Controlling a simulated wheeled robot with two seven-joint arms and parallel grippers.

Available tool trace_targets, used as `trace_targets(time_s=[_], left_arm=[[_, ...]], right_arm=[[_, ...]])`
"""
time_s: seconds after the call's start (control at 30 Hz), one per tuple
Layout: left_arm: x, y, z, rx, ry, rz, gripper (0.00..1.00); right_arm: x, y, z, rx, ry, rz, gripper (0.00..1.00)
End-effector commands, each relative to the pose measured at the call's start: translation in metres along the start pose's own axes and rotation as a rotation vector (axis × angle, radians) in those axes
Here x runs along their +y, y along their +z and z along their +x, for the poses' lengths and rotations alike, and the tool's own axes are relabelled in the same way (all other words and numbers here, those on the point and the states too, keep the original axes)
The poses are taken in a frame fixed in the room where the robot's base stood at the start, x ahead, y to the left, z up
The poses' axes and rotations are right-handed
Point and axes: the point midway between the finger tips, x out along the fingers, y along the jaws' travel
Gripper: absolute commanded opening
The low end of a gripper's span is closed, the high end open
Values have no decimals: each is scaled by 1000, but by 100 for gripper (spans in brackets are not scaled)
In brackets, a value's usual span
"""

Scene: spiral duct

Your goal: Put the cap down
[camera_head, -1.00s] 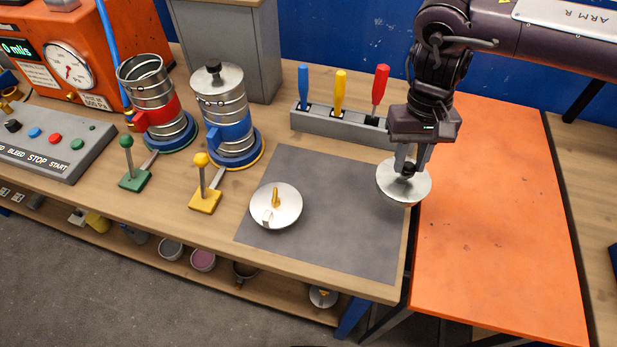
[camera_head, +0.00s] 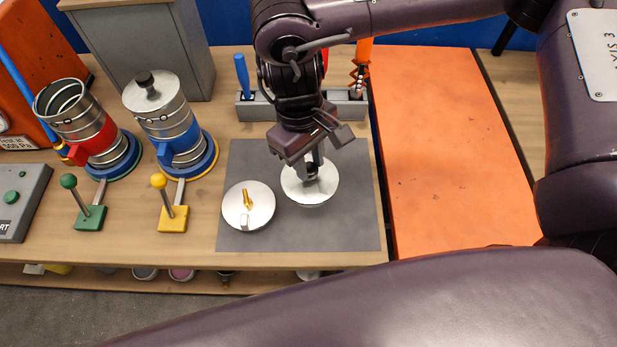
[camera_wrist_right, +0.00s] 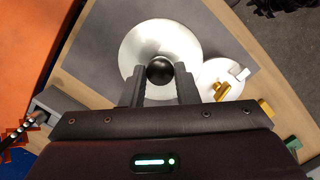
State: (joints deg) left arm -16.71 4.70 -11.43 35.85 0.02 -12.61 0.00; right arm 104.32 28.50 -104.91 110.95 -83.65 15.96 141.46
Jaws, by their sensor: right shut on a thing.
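My right gripper (camera_head: 313,172) is shut on the black knob (camera_wrist_right: 159,70) of a round silver-white cap (camera_head: 317,191). The cap also shows in the right wrist view (camera_wrist_right: 150,40), with the knob between the two fingers. The cap is over the right half of the dark grey mat (camera_head: 355,222), roughly level; I cannot tell whether it touches the mat. A second white disc (camera_head: 248,217) with a gold handle and a small white block lies on the mat just left of it. My left gripper is not in view.
Two metal duct pieces, one with a red band (camera_head: 96,142) and one with a blue band (camera_head: 178,138), stand at the left behind green (camera_head: 90,217) and yellow (camera_head: 173,218) levers. A grey tool rack (camera_head: 252,110) is behind the mat. An orange surface (camera_head: 440,150) is right.

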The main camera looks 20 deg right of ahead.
Motion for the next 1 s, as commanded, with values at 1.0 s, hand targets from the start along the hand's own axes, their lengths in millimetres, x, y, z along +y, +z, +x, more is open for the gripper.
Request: trace_targets(time_s=[1.0], left_arm=[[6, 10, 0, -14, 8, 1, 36]], right_arm=[[1, -13, 79, 2, 1, 2, 30]])
